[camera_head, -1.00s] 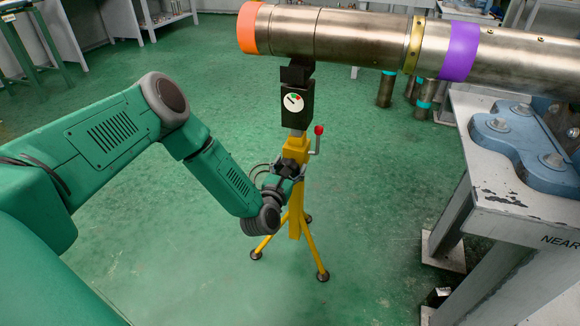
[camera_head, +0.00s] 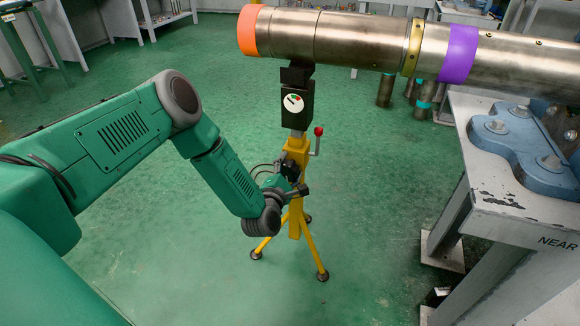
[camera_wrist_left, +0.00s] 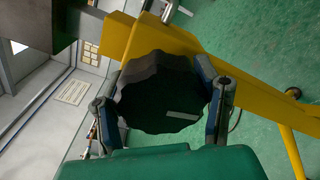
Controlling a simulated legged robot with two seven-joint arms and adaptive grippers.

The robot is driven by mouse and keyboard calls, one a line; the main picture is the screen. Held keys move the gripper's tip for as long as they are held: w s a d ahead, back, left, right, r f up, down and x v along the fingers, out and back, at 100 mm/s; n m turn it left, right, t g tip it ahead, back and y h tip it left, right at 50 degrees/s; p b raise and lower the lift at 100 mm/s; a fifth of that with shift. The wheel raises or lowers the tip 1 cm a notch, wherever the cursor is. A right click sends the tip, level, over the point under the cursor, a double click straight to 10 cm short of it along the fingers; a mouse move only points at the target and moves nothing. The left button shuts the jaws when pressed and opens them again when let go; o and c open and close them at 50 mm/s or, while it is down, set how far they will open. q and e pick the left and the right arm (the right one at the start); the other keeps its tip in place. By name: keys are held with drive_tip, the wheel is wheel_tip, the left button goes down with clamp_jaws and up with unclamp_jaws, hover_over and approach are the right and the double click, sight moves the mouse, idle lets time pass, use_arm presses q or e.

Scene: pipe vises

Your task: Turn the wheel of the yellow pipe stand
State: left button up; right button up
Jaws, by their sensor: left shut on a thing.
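The yellow pipe stand (camera_head: 295,222) stands upright on the green floor on splayed legs. Its black head with a round dial (camera_head: 293,102) is under the end of a steel pipe. The stand's black wheel (camera_head: 291,170) is on its post, partly hidden by my left gripper (camera_head: 287,184). In the left wrist view the wheel (camera_wrist_left: 162,92) is a dark, scalloped knob between the two fingers of my left gripper (camera_wrist_left: 162,104), which is shut on it. The yellow post shows behind the wheel. My right gripper is in neither view.
The steel pipe (camera_head: 360,42) has orange, yellow and purple bands and spans the upper right. A red-knobbed lever (camera_head: 318,138) sticks out right of the post. A grey bench (camera_head: 497,195) with a blue vise part (camera_head: 515,137) stands at right. The floor around the stand is clear.

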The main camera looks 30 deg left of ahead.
use_arm(q)
drive_tip(key=m, duration=0.2)
drive_tip(key=m+p, duration=0.1)
drive_tip(key=m, duration=0.1)
drive_tip(key=shift+s+d+f+m, duration=0.1)
drive_tip(key=shift+d+f+m, duration=0.1)
drive_tip(key=shift+m, duration=0.2)
drive_tip(key=m+p, duration=0.1)
drive_tip(key=m, duration=0.2)
drive_tip(key=shift+m, duration=0.4)
drive_tip(key=m, duration=0.2)
drive_tip(key=m+p, duration=0.1)
drive_tip(key=m, duration=0.4)
drive_tip(key=shift+s+d+f+p, duration=0.1)
drive_tip(key=shift+f+p, duration=0.15)
drive_tip(key=shift+p, duration=0.05)
drive_tip(key=m+p, duration=0.1)
drive_tip(key=m, duration=0.4)
drive_tip(key=shift+m, duration=0.3)
drive_tip(key=shift+f+m, duration=0.1)
drive_tip(key=shift+m, duration=2.1)
drive_tip(key=shift+a, duration=0.2)
drive_tip(key=o, duration=1.2)
